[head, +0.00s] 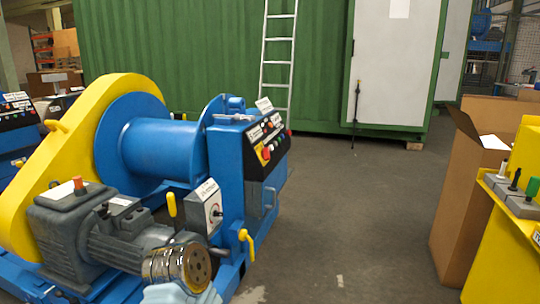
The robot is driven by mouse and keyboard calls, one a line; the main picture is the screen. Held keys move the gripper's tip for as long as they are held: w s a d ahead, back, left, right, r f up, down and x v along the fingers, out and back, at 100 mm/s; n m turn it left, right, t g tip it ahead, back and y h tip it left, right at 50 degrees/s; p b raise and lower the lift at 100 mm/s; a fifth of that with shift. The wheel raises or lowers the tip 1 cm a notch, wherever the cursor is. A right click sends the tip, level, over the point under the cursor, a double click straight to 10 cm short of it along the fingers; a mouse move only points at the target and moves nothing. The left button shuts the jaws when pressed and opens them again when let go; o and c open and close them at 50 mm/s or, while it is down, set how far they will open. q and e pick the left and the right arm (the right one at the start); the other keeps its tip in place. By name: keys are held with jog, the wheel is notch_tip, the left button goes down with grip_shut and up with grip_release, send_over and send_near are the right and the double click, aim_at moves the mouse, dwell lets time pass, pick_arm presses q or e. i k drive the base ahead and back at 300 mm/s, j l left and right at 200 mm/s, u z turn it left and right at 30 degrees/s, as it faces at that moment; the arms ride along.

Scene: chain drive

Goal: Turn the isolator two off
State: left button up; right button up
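The dial's position is also too small to tell. Above it, a sloped black control panel (266,143) carries a red knob on yellow and other small buttons. Neither of my grippers can be made out. A pale shape (178,294) at the bottom edge is cut off and unclear.
A yellow chain guard (60,150) and a grey motor (130,240) stand left of the box. A yellow lever (246,243) sticks out to its right. Open floor (350,220) lies right of the machine. A cardboard box (465,200) and yellow console (505,250) stand at right.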

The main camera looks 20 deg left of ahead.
aim_at(266, 154)
jog(key=i+u, duration=0.1)
jog(key=u, duration=0.6)
jog(key=i+l+u, duration=0.7)
jog(key=l+u, duration=0.2)
jog(key=l, duration=0.1)
